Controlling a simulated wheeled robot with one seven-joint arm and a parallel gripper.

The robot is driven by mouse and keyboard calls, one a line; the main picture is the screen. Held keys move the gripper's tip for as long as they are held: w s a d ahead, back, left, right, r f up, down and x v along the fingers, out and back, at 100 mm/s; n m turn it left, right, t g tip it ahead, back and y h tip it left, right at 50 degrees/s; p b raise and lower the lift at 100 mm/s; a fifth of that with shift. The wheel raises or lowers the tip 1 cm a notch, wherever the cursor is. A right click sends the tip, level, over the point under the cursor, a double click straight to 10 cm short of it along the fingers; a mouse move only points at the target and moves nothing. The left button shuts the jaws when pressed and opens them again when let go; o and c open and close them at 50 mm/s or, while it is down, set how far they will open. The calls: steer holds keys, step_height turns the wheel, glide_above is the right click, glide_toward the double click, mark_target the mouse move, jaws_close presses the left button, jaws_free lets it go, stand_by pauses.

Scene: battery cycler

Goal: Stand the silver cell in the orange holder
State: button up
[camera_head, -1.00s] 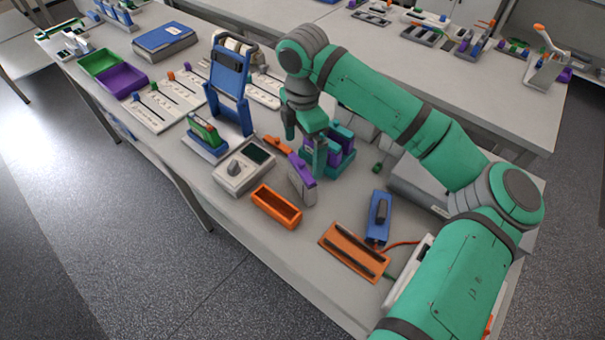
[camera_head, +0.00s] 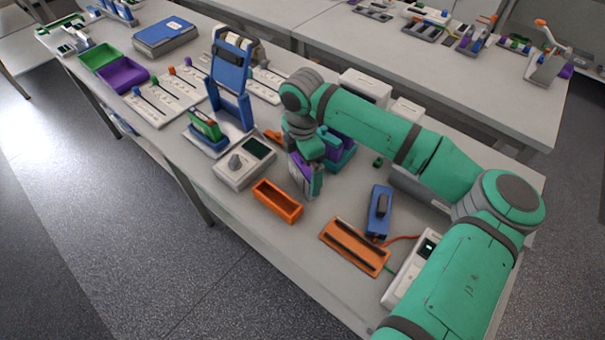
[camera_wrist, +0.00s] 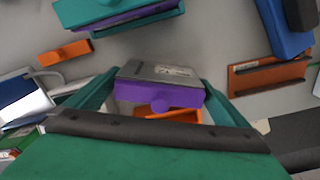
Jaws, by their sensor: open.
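The silver cell (camera_head: 296,178) has a grey body and a purple top and stands on the table, partly hidden by my gripper in the head view. In the wrist view the cell (camera_wrist: 160,72) lies between my fingers. My gripper (camera_head: 305,176) is open, with a finger on either side of the cell. I cannot tell whether either finger touches it. The orange holder, an open empty box (camera_head: 278,201), stands just in front of the cell. In the wrist view part of the orange holder (camera_wrist: 172,114) shows beyond the purple top.
A grey box with a knob and dark screen (camera_head: 244,163) stands left of the holder. A teal rack with purple pieces (camera_head: 340,148) is close behind my gripper. An orange slotted plate (camera_head: 355,247) and a blue device (camera_head: 379,212) lie to the right.

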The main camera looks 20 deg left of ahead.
steer(key=shift+r, duration=0.15)
steer(key=c, duration=1.5)
